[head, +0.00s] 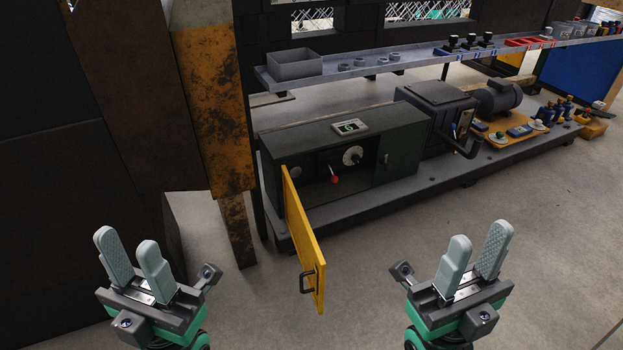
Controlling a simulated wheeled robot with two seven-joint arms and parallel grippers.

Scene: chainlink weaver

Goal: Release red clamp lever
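The red clamp lever (335,179) is a small red knob inside the dark green cabinet (398,150), behind its opened yellow door (305,245). Its mount is too small and dark to make out. A pale round dial (352,156) sits just right of and above it. My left gripper (132,256) is at the lower left, fingers apart and empty. My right gripper (473,262) is at the lower right, fingers apart and empty. Both are well short of the cabinet and touch nothing.
The yellow door with its dark handle (309,281) stands out toward me, between my grippers. A rusty yellow post (215,110) rises left of the cabinet. A long shelf (400,63) with a grey bin runs above. The floor (390,235) before the cabinet is clear.

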